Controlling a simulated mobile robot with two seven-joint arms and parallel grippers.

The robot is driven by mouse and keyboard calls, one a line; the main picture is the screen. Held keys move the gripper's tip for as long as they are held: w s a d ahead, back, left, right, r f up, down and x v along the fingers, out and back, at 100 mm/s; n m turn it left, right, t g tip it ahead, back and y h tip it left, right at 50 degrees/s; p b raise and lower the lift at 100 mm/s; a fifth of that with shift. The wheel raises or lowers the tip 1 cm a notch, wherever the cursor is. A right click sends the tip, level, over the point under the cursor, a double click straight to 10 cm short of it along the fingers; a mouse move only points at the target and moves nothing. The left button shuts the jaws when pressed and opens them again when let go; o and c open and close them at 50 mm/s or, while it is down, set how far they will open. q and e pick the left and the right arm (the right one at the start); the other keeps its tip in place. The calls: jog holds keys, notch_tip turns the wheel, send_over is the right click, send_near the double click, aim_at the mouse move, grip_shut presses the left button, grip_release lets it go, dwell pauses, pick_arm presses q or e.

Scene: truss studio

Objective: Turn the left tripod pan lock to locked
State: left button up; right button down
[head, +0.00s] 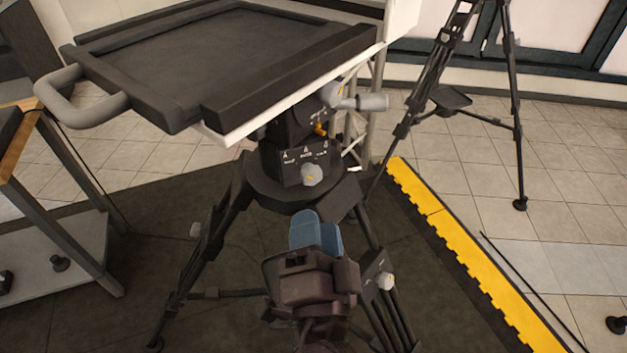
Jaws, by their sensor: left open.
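The left tripod (222,232) is black and stands in the middle, carrying a large dark flat panel. On its head is a dark plate with small white markings. A round pale grey knob (312,174) with a small yellow mark sits on this plate and looks like the pan lock. I cannot tell which marking it points to. My left gripper (317,233), with blue finger pads, is open and empty. In the picture it is just below the knob, apart from it. My right gripper is out of view.
A grey handle (362,102) sticks out right of the tripod head, near a small yellow knob (321,129). A second tripod (517,130) stands at the back right. A yellow-edged black mat (440,222) lies right. A cart (75,200) stands left.

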aim_at(313, 179)
pick_arm(q)
jog(key=x, duration=0.7)
jog(key=shift+w, duration=0.25)
jog(key=shift+c, duration=0.3)
